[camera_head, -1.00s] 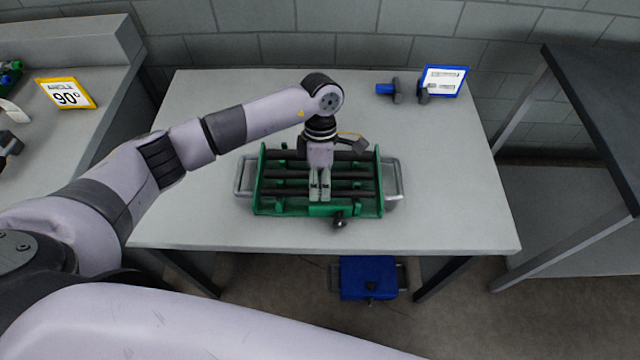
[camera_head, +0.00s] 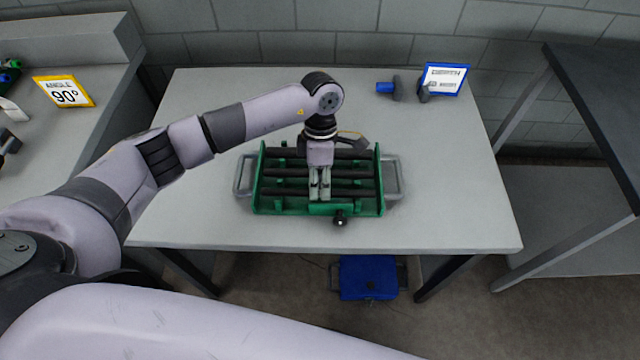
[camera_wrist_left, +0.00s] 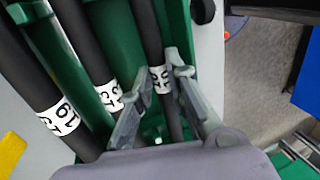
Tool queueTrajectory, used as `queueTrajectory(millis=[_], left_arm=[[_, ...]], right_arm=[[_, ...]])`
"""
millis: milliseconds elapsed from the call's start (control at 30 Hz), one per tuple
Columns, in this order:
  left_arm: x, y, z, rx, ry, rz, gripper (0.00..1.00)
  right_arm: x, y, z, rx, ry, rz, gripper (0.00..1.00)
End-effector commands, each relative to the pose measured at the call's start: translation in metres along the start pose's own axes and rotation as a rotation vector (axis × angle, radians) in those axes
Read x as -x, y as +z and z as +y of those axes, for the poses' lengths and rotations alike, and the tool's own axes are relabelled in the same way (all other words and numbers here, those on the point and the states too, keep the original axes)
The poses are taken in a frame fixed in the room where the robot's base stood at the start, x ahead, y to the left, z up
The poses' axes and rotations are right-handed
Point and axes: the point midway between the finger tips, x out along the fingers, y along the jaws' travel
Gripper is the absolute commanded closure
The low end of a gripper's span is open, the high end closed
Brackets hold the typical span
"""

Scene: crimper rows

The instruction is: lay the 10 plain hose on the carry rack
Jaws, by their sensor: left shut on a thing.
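The green carry rack (camera_head: 262,205), with metal side handles, stands on the table. Several dark hoses lie lengthwise across it, among them a hose in the front row (camera_head: 285,192). My left gripper (camera_head: 320,196) points down over the rack's front part, its fingers shut on this front hose. In the left wrist view the fingers (camera_wrist_left: 158,88) sit on both sides of the hose (camera_wrist_left: 151,38), at its white label. The held hose's label is partly hidden. My right gripper is not in view.
A blue-framed sign (camera_head: 445,79) and small dark-and-blue parts (camera_head: 387,88) stand at the table's back right. A blue box (camera_head: 368,277) is on the floor under the front edge. A 90° sign (camera_head: 65,92) is on the left bench. The table's right side is clear.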

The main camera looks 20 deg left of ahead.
Motion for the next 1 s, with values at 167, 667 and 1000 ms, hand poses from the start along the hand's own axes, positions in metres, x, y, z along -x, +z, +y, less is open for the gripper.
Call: queueTrajectory(millis=[167, 667, 1000], left_arm=[[0.0007, 0.0001, 0.0, 0.0, 0.001, -0.001, 1.0], [-0.0022, 0.0003, 0.0012, -0.001, 0.001, -0.001, 1.0], [-0.0018, 0.0002, 0.0009, -0.001, 0.001, -0.001, 0.79]], right_arm=[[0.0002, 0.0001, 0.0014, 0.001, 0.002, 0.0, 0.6], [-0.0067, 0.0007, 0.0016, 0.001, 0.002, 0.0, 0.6], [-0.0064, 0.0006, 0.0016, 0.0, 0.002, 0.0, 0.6]])
